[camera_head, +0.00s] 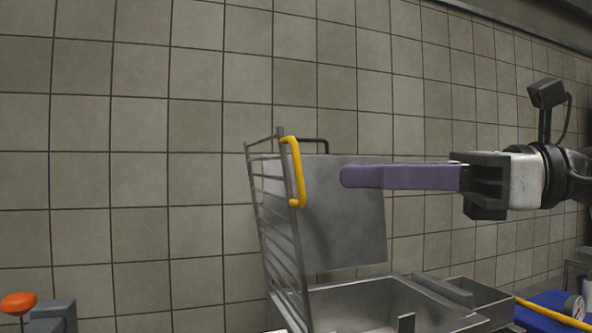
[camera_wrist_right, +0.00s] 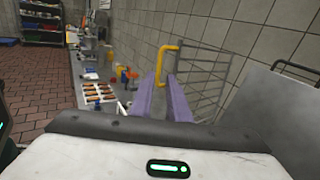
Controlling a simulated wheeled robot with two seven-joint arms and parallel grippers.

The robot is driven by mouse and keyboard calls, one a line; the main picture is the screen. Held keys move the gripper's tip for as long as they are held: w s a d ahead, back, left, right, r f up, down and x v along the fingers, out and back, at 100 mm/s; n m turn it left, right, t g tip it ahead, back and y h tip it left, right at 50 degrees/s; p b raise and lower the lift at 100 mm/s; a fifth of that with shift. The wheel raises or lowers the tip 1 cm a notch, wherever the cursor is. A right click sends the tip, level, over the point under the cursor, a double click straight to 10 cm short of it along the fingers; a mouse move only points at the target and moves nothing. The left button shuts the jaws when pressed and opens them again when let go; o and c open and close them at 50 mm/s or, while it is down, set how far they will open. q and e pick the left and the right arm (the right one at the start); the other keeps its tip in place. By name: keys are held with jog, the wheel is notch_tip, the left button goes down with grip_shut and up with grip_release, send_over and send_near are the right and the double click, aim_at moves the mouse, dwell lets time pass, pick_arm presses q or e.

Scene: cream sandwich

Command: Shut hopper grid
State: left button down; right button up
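The hopper grid (camera_head: 283,250) is a frame of thin metal bars with a yellow handle (camera_head: 297,175) near its top. It stands raised, nearly upright, at the left side of the steel hopper (camera_head: 350,306). My right gripper (camera_head: 345,176) comes in from the right with long purple fingers, their tips a little right of the handle and at about its height. In the right wrist view, the fingers of my right gripper (camera_wrist_right: 158,84) are apart with nothing held; the yellow handle (camera_wrist_right: 162,60) shows just beyond the tips, and the grid (camera_wrist_right: 207,75) lies to the right. My left gripper is not visible.
A flat grey metal plate (camera_head: 335,225) with a black handle stands upright behind the grid. An orange knob (camera_head: 18,303) is at the lower left. A tray of brown pieces (camera_wrist_right: 98,92) lies on the counter in the wrist view. A tiled wall closes the back.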

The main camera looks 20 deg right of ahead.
aim_at(298, 175)
jog(key=p+x, duration=0.1)
jog(key=x, duration=0.7)
jog(key=shift+a+r+p, duration=0.1)
jog(key=shift+a+p, duration=0.15)
jog(key=shift+p, duration=0.1)
grip_shut()
dwell(1.0)
